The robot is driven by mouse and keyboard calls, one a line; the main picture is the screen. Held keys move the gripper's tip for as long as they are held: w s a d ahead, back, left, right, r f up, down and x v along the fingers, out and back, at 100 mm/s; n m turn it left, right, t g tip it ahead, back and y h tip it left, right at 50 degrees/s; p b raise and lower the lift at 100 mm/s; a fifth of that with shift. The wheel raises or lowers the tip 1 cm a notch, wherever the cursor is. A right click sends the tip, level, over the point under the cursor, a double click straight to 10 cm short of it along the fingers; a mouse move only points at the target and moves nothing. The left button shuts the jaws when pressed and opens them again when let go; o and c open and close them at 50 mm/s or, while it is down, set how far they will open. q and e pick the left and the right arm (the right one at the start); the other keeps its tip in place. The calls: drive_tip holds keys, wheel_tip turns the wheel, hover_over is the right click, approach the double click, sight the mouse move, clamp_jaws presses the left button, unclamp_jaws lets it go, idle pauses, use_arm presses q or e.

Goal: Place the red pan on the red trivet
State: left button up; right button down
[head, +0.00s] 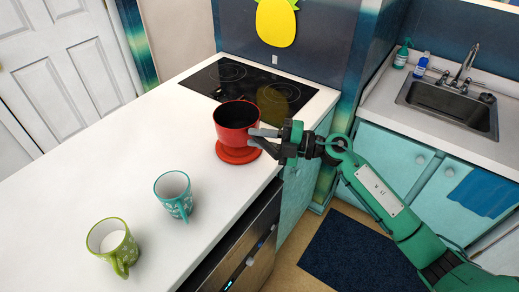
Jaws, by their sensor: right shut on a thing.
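The red pan (235,121) is upright, with a dark inside, over the red trivet (238,157) on the white counter. The trivet is a flat red disc, and its middle is hidden under the pan. I cannot tell whether the pan's base touches the trivet or hangs just above it. My right gripper (262,138) reaches in from the right and is shut on the pan at its right side, probably on its handle, which the fingers mostly hide. My left gripper is not in view.
A teal mug (172,194) and a green mug (112,245) stand on the white counter (70,190) at lower left. A black cooktop (255,86) lies behind the pan. A sink (450,103) with bottles is at right. The counter left of the pan is clear.

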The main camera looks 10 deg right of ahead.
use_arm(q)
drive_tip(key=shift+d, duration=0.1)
use_arm(e)
drive_tip(key=shift+f, duration=2.15)
drive_tip(key=c, duration=1.3)
unclamp_jaws()
drive_tip(key=shift+f, duration=0.1)
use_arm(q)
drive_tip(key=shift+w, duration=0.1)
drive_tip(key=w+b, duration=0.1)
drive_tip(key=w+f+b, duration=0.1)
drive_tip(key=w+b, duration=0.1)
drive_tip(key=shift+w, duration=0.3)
use_arm(e)
drive_tip(key=v, duration=1.2)
